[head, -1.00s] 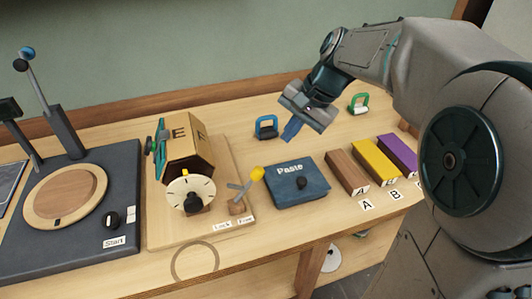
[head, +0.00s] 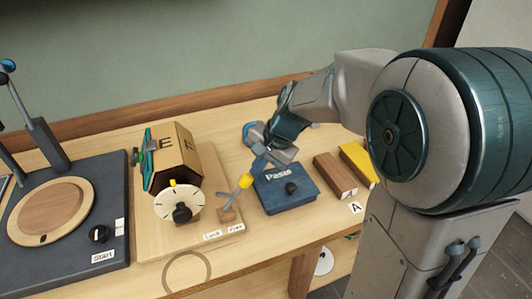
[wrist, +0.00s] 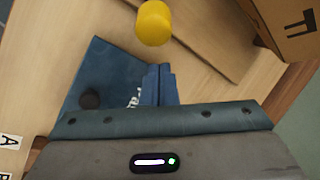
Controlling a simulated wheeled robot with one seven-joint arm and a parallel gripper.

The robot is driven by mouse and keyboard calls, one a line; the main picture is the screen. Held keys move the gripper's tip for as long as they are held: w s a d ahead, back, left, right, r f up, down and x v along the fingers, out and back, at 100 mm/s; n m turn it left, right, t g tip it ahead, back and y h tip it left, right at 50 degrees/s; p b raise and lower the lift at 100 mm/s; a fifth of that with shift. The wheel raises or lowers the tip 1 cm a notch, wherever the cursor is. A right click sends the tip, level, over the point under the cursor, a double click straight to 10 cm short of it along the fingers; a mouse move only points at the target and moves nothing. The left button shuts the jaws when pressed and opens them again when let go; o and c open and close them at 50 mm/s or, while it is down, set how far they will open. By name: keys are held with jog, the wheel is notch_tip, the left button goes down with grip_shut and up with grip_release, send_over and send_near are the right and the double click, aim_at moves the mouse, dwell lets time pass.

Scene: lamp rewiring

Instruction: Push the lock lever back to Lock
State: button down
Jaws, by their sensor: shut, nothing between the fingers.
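The lock lever is a grey bar with a yellow knob (head: 245,181), on a small wooden block (head: 228,215) beside the dial box. It leans to the right, towards the Free label (head: 237,228); the Lock label (head: 212,236) is to the left. My gripper (head: 258,163) is shut and empty, just behind and right of the knob. In the wrist view the shut blue fingers (wrist: 160,84) point towards the yellow knob (wrist: 153,22), with a visible gap in the picture. The lever's bar is hidden in that view.
The blue Paste box (head: 286,188) lies close under and right of my gripper. The box with the white dial (head: 167,203) stands left of the lever. Wooden and yellow blocks (head: 334,176) lie right.

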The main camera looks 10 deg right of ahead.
jog(key=shift+s+a+r, duration=0.2)
jog(key=shift+s+r, duration=0.1)
jog(key=shift+s, duration=0.3)
jog(key=shift+s+a+r, duration=0.2)
jog(key=shift+s+r, duration=0.1)
jog(key=shift+s, duration=0.25)
jog(key=shift+r+p, duration=0.1)
jog(key=shift+p, duration=0.3)
